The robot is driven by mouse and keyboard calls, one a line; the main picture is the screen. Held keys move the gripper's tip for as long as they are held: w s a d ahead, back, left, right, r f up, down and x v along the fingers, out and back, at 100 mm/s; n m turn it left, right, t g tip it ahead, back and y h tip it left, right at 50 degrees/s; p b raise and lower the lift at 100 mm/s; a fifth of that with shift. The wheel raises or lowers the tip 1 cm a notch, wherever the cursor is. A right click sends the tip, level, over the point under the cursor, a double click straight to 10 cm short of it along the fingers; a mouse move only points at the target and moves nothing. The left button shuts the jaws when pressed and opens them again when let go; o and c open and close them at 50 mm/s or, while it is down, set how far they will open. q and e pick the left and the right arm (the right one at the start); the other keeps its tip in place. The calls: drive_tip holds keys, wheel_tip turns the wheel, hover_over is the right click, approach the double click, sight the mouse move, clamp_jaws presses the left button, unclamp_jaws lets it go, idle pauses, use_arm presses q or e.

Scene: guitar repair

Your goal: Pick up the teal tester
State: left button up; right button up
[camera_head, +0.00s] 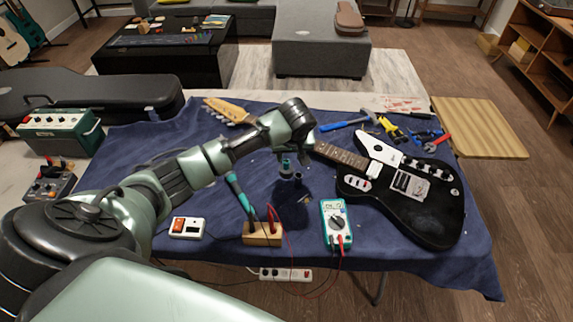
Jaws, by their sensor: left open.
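The teal tester (327,212), a multimeter with a round dial and a small display, lies on the blue cloth near the table's front edge. Red and dark leads run from its lower end. My left arm reaches in from the left, and its wrist bends downward above the cloth. My left gripper (292,194) points down, open, to the left of the tester and apart from it. Its fingers are dark against the cloth, so their tips are hard to make out. My right gripper is not in view.
A wooden block (262,236) holding a teal-handled iron stands left of the tester, beside a small white box (187,228). A black electric guitar (430,215) lies to the right. Hand tools (405,132) lie behind it. A power strip (285,274) is below the front edge.

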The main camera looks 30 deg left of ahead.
sight(286, 161)
use_arm(q)
drive_tip(key=shift+w+a+f, duration=0.1)
drive_tip(key=shift+w+a, duration=0.25)
drive_tip(key=shift+a, duration=0.25)
drive_tip(key=shift+p+x, duration=0.5)
drive_tip(key=shift+x, duration=2.95)
drive_tip(key=shift+s, duration=0.25)
drive_tip(key=shift+c, duration=0.4)
clamp_jaws()
